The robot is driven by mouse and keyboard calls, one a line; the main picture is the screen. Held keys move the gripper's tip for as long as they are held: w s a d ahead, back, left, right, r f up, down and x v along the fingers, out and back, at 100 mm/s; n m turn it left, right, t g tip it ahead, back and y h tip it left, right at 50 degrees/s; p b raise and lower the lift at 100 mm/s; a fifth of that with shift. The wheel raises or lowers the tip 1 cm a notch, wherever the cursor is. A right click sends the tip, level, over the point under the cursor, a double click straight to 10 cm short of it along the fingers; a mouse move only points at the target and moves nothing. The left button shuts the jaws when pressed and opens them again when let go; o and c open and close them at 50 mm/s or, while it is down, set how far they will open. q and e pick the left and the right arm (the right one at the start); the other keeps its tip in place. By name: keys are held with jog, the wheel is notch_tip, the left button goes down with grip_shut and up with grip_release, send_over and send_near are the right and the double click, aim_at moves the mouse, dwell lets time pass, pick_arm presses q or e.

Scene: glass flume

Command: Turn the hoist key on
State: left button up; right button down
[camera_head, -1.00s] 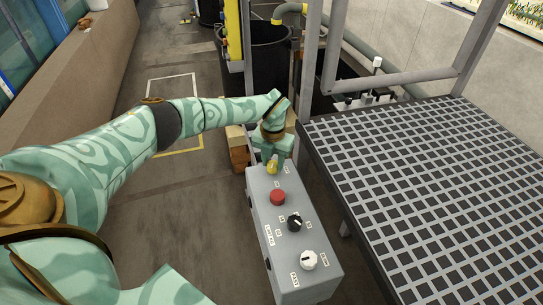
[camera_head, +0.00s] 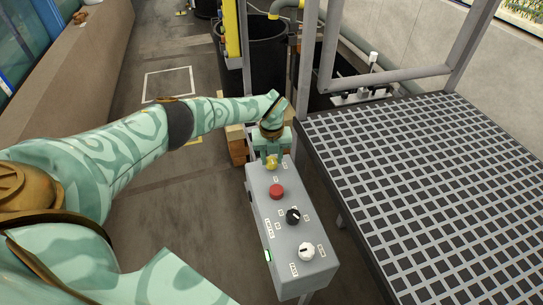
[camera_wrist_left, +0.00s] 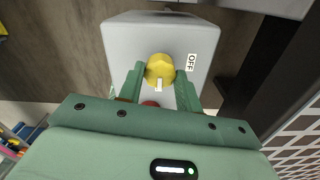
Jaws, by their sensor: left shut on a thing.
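The hoist key is a yellow knob (camera_head: 271,162) at the far end of a grey control box (camera_head: 257,205). In the left wrist view the yellow knob (camera_wrist_left: 159,68) has a pale pointer mark facing the gripper's side, and an OFF label (camera_wrist_left: 190,62) stands to its right. My left gripper (camera_head: 271,157) reaches down over the far end of the box. Its green fingers (camera_wrist_left: 160,80) are shut on the knob, one at each side. My right gripper is not in view.
A grated platform (camera_head: 420,180) stands right; open floor lies left.

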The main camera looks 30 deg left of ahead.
aim_at(272, 160)
pick_arm(q)
jog(key=shift+w+r, duration=0.1)
jog(key=o, duration=1)
notch_tip(272, 160, up, 16)
jog(key=p, duration=0.3)
jog(key=shift+r+p, duration=0.1)
jog(key=shift+p, duration=0.2)
